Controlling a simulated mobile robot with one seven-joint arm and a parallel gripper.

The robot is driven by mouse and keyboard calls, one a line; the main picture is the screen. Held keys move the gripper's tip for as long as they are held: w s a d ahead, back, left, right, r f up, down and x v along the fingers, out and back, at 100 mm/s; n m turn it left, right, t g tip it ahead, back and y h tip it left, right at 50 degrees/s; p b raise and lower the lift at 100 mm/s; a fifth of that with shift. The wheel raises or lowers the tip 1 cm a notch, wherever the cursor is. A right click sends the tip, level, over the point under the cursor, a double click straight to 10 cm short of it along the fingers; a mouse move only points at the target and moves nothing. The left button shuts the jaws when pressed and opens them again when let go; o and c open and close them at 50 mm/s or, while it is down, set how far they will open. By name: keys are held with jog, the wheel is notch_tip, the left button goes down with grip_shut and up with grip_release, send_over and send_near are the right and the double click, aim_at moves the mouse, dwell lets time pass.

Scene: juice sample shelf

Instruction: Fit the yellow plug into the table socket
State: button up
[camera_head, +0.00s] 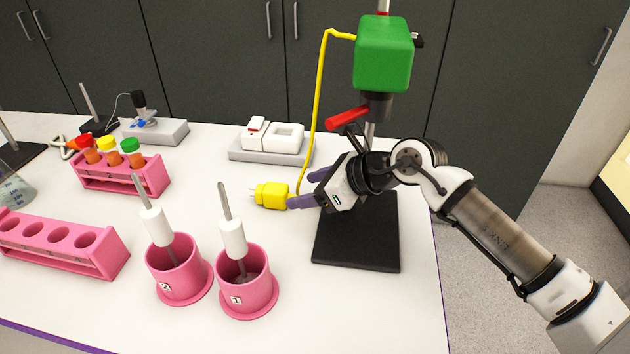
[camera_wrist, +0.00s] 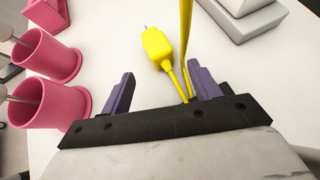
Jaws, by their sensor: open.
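The yellow plug (camera_head: 271,195) lies on or just above the white table, its prongs pointing left in the head view. In the wrist view the plug (camera_wrist: 157,47) is ahead of the fingertips, with its prongs facing away. Its yellow cable (camera_head: 318,95) rises to the green stirrer motor (camera_head: 383,55). My gripper (camera_head: 309,188) is open just right of the plug. In the wrist view my gripper (camera_wrist: 163,90) has the cable running back between its purple fingers, near the right one. A white block with a square recess, apparently the table socket (camera_head: 287,137), stands behind the plug.
Two pink holders (camera_head: 178,272) (camera_head: 247,285) with white-handled tools stand front left of the plug. Pink tube racks (camera_head: 122,175) (camera_head: 62,245) are further left. The black stand base (camera_head: 357,245) lies under my arm. The table between plug and socket is clear.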

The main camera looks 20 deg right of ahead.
aim_at(287, 197)
jog(key=b+x, duration=0.3)
jog(key=x, duration=0.3)
jog(key=shift+s+f, duration=0.1)
jog(key=shift+f, duration=0.2)
jog(key=shift+w+a+f+b, duration=0.25)
jog(key=shift+w+a+b, duration=0.15)
jog(key=shift+w+b, duration=0.2)
jog(key=shift+r, duration=0.1)
jog(key=shift+c, duration=0.3)
jog(key=shift+r, duration=0.1)
grip_shut()
jog(key=shift+r+p, duration=0.85)
jog(key=shift+r, duration=1.55)
